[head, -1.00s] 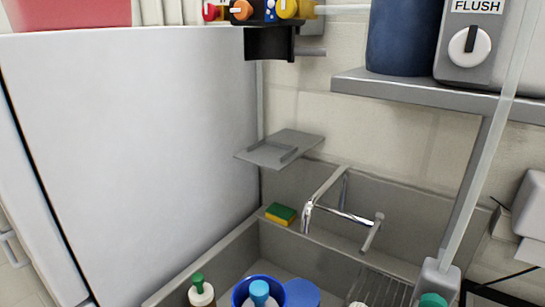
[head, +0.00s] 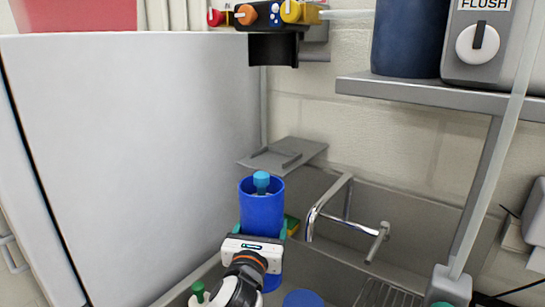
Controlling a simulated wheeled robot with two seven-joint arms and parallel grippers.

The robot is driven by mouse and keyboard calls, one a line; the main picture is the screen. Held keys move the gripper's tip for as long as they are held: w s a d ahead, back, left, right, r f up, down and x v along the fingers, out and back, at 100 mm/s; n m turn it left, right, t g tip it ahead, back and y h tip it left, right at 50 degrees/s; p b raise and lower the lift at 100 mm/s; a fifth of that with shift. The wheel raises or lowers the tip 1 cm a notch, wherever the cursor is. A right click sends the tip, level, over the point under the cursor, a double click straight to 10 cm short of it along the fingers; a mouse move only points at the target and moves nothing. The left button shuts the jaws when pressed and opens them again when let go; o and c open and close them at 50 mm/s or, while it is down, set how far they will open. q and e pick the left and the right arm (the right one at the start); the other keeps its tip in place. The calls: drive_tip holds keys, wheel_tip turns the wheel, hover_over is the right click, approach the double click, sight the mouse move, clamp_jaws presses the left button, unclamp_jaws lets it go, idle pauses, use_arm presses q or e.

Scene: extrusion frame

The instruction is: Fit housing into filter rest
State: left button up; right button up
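The housing (head: 262,212) is a blue open-topped cylinder, upright, with a light-blue piece (head: 261,182) showing in its mouth. My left gripper (head: 260,231) is shut around it, with a teal finger on each side and the white gripper body in front. The housing is held up over the sink. The filter rest appears to be the grey plate with a raised lip (head: 290,152) on the wall beside the white cabinet. The housing stands in front of and below it in the picture, and its top overlaps the plate's front edge. My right gripper is out of view.
A black filter head (head: 273,48) with coloured valves hangs above the plate. The chrome faucet (head: 340,212) is right of the housing, and a sponge (head: 292,224) is partly hidden behind it. A tall white cabinet side (head: 140,150) bounds the left. A blue round object (head: 302,298) is at the bottom.

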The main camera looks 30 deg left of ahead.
use_arm(q)
drive_tip(key=w+a+r+n+g+y+p, duration=0.1)
drive_tip(key=a+r+n+y, duration=0.3)
drive_tip(key=r, duration=0.8)
drive_tip(key=a+r+g+y+p, duration=0.2)
drive_tip(key=a+r, duration=0.4)
drive_tip(key=r, duration=0.7)
drive_tip(key=w+d+f+p, duration=0.2)
drive_tip(key=w+p, duration=0.6)
drive_tip(key=w, duration=0.9)
drive_tip(key=shift+w+d, duration=0.2)
drive_tip(key=shift+d, duration=0.2)
drive_tip(key=shift+f, duration=0.1)
drive_tip(key=o, duration=1.4)
drive_tip(key=shift+f, duration=0.1)
drive_tip(key=shift+d, duration=0.1)
